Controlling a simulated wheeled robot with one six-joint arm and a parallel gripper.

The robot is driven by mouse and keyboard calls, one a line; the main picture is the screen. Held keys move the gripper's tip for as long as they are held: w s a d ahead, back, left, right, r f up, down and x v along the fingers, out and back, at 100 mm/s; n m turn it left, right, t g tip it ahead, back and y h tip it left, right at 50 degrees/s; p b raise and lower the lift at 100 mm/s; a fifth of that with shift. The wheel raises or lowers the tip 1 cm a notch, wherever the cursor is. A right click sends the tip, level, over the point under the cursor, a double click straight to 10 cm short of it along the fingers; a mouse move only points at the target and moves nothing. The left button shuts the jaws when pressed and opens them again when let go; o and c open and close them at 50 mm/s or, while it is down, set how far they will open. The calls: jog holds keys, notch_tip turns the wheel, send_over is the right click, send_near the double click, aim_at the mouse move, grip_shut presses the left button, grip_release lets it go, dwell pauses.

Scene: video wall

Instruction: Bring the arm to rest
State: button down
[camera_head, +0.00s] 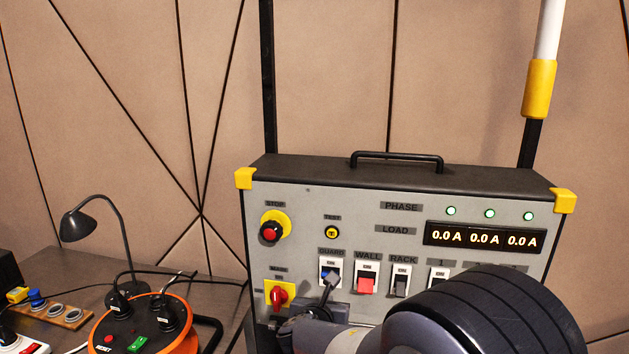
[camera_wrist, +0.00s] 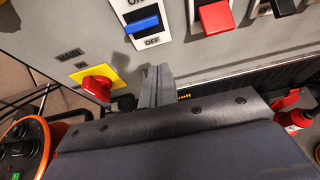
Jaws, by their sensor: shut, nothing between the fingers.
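My gripper (camera_head: 330,283) is shut and empty, in front of the grey panel box (camera_head: 330,208) just below the GUARD switch. In the wrist view its closed fingers (camera_wrist: 158,84) point up at the panel, below the blue GUARD switch (camera_wrist: 143,25) and right of the red rotary knob (camera_wrist: 97,87) on its yellow plate. I cannot tell whether the fingertips touch the panel. My arm is stretched forward from the lower right of the head view and hides the panel's lower right part.
The red WALL switch (camera_head: 366,286) and dark RACK switch (camera_head: 401,282) sit right of the gripper. The red STOP button (camera_head: 270,231) is at upper left. A table at left holds an orange cable reel (camera_head: 98,340) and a dark lamp (camera_head: 84,222). The load display (camera_head: 485,238) reads 0.0 A.

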jog(key=s+a+r+p, duration=0.2)
jog(key=s+r, duration=0.4)
jog(key=r, duration=0.1)
jog(key=w+d+f+t+b, duration=0.1)
jog(key=w+f+b, duration=0.2)
jog(key=f+b, duration=0.1)
jog(key=w+d+f+t+h+b, duration=0.1)
jog(key=w+f+t+b, duration=0.1)
jog(key=w+f+b, duration=0.1)
jog(key=w+d+f+t+b, duration=0.1)
jog(key=w+f+b, duration=0.3)
jog(key=b, duration=0.3)
jog(key=shift+w+d+f+t, duration=0.15)
jog(key=shift+d+f+t, duration=0.05)
jog(key=shift+f+t, duration=0.15)
jog(key=s+a+f+t+b, duration=0.2)
jog(key=s+b, duration=0.3)
jog(key=s, duration=0.3)
jog(key=shift+s+a+f, duration=0.15)
jog(key=shift+a+f, duration=0.2)
jog(key=shift+f, duration=0.2)
jog(key=shift+s+d, duration=0.1)
